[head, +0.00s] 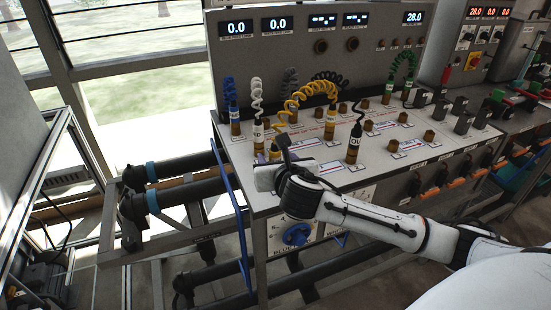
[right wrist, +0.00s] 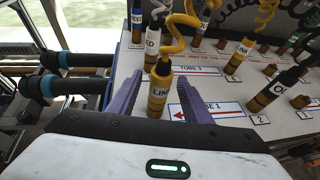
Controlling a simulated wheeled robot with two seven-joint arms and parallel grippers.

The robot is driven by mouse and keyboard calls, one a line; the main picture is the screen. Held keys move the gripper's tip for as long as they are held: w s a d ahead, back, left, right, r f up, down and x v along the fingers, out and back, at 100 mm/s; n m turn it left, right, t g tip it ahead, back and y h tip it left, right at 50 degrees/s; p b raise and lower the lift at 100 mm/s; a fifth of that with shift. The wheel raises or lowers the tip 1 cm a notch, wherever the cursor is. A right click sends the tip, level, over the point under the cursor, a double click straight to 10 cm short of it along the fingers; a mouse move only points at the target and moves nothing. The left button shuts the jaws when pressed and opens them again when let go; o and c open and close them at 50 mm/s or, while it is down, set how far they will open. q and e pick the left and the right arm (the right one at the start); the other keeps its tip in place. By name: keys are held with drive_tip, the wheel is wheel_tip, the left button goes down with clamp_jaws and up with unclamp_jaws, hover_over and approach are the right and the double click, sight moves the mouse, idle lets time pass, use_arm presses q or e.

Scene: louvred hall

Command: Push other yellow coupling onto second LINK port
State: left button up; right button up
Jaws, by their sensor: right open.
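My right gripper (head: 276,157) is at the near left corner of the sloped panel, jaws open. In the right wrist view its two purple fingers (right wrist: 158,98) stand either side of a yellow coupling (right wrist: 158,88) marked LINK, with a visible gap on both sides. This coupling is upright; whether it sits on a port is hidden. A coiled yellow hose (head: 307,93) runs from it to the other yellow coupling (head: 330,124), upright farther back, also in the right wrist view (right wrist: 236,58). I cannot tell which bare brass port is the second LINK port. My left gripper is not in view.
A white-hosed coupling (head: 258,132) and a blue one (head: 235,120) stand left of the yellow hose. A black coupling (head: 354,145) stands to the right. Several bare brass ports (head: 403,118) dot the panel (head: 330,172). Black pipes (head: 185,195) lie off its left edge.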

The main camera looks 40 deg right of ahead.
drive_tip(key=s+a+r, duration=0.1)
drive_tip(key=s+r, duration=0.2)
drive_tip(key=r, duration=0.2)
drive_tip(key=shift+s+a+r, duration=0.2)
drive_tip(key=shift+r, duration=0.15)
drive_tip(key=shift+a, duration=0.1)
